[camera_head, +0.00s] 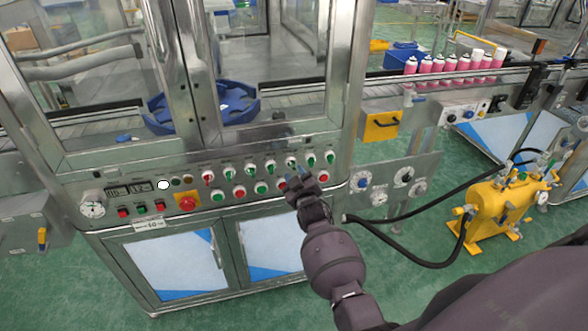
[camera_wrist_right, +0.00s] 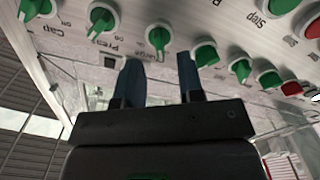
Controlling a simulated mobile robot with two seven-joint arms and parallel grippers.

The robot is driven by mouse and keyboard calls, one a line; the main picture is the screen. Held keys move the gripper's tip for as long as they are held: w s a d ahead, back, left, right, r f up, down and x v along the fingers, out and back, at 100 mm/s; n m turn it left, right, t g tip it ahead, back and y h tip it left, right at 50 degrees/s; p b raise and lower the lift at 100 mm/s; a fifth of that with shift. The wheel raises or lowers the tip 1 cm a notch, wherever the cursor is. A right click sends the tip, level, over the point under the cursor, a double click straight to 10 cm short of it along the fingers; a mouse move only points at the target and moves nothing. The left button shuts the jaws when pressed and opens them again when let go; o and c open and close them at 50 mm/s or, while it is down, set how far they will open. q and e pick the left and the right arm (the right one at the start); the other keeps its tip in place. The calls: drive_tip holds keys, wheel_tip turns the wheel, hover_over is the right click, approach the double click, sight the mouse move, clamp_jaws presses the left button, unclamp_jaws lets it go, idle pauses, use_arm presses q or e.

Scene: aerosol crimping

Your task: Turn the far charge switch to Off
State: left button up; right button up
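My right gripper (camera_head: 299,188) is in front of the right part of the machine's switch panel, its fingers pointing at the panel. In the right wrist view the two dark fingers of the gripper (camera_wrist_right: 158,82) stand apart with nothing between them. A green rotary switch (camera_wrist_right: 159,38) lies just beyond the gap between the fingertips, apart from them. A partly readable label beside it seems to end in "arge", but I cannot tell surely which switch is the far charge one. Another green switch (camera_wrist_right: 205,53) is right of the right finger. My left gripper is not in view.
The control panel has two rows of knobs, a red emergency button (camera_head: 187,203) and a white dial (camera_head: 92,208). Glass cabinet doors rise above it. A yellow pump unit (camera_head: 497,212) with black hoses stands at right. Pink cans (camera_head: 452,63) line the conveyor behind.

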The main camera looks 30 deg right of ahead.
drive_tip(key=v, duration=0.7)
drive_tip(key=shift+p, duration=0.3)
drive_tip(key=shift+s, duration=0.1)
